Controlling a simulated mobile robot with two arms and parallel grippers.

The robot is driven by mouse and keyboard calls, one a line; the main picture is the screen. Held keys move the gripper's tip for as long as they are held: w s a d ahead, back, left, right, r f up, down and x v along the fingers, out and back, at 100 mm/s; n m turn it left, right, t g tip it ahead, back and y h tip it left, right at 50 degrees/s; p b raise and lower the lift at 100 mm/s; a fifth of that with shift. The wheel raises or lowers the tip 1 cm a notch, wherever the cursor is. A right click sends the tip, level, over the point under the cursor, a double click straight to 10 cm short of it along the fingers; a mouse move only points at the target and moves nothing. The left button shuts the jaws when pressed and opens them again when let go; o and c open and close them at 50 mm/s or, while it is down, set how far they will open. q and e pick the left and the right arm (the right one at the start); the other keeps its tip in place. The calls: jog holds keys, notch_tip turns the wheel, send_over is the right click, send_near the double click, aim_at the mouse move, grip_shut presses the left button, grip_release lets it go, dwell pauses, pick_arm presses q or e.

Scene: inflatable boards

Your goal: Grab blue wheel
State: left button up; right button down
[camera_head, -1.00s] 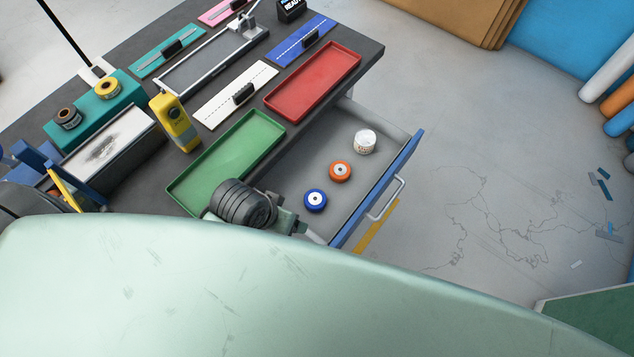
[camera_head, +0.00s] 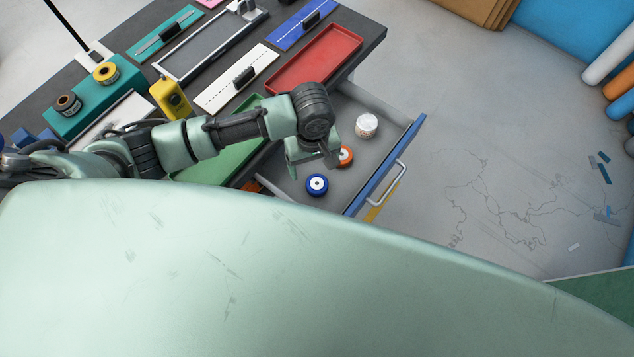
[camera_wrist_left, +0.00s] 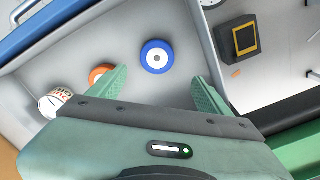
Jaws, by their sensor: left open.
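The blue wheel (camera_head: 317,184) lies flat in the open drawer (camera_head: 385,108), with a white centre. My left gripper (camera_head: 312,162) is over the drawer, just behind the blue wheel in the head view. In the left wrist view the blue wheel (camera_wrist_left: 157,57) shows ahead of the gap between my left gripper's fingers (camera_wrist_left: 160,88). The fingers are apart and empty. An orange wheel (camera_head: 345,156) is partly hidden by the gripper in the head view and by a finger in the wrist view. My right gripper is not in view.
A white labelled jar (camera_head: 366,126) stands in the drawer. The drawer's blue front (camera_head: 388,163) bounds it on the right. A red tray (camera_head: 315,60) and a green tray (camera_head: 222,163) sit on the workbench. A dark box with a yellow square (camera_wrist_left: 238,40) shows in the wrist view.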

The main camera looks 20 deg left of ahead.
aim_at(317, 183)
pick_arm(q)
jog(key=f, duration=0.5)
jog(key=d+f, duration=0.1)
jog(key=f, duration=0.1)
jog(key=shift+s+f+p, duration=0.2)
jog(key=shift+f+p, duration=0.1)
jog(key=shift+p, duration=0.05)
jog(key=c, duration=1.6)
jog(key=shift+r, duration=0.1)
